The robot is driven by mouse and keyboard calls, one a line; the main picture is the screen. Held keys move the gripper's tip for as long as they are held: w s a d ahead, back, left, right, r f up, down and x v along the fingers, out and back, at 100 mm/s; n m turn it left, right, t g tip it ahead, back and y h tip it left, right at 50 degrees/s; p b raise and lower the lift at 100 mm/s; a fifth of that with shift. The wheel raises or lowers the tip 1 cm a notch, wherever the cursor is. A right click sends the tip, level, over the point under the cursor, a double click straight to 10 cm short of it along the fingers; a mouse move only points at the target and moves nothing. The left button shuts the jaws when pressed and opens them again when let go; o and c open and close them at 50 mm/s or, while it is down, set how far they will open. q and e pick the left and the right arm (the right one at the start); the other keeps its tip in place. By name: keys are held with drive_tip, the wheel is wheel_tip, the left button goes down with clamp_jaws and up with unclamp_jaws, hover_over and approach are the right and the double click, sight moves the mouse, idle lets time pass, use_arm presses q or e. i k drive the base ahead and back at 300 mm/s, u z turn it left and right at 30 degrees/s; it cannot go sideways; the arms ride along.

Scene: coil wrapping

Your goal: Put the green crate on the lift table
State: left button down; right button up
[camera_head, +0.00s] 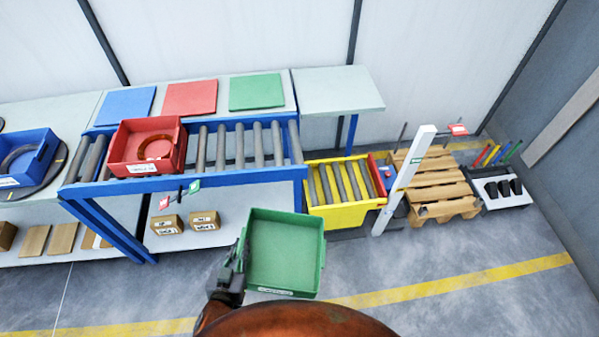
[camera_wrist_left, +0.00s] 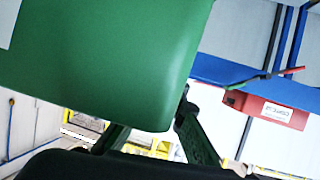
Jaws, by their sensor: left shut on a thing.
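The green crate (camera_head: 284,250) is in the lower middle of the head view, open side up, and looks empty. My left gripper (camera_head: 238,258) is shut on its left wall and holds it above the floor, in front of the roller conveyor. In the left wrist view the crate (camera_wrist_left: 100,60) fills the upper left, with dark gripper fingers (camera_wrist_left: 195,135) below and beside it. The yellow lift table (camera_head: 328,216), with rollers on top, stands behind and to the right of the crate, with nothing on its rollers. My right gripper is not in view.
A blue-framed roller conveyor (camera_head: 230,177) holds a red crate (camera_head: 118,150) with a brown coil. A blue crate (camera_head: 40,170) stands at the left. A white post (camera_head: 404,180) rises right of the lift table, near a wooden pallet (camera_head: 436,190). The floor at front right is clear.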

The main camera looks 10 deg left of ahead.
sight(349, 181)
drive_tip(key=z, duration=2.1)
drive_tip(key=i, duration=2.4)
drive_tip(key=u, duration=2.7)
drive_tip(key=i, duration=0.5)
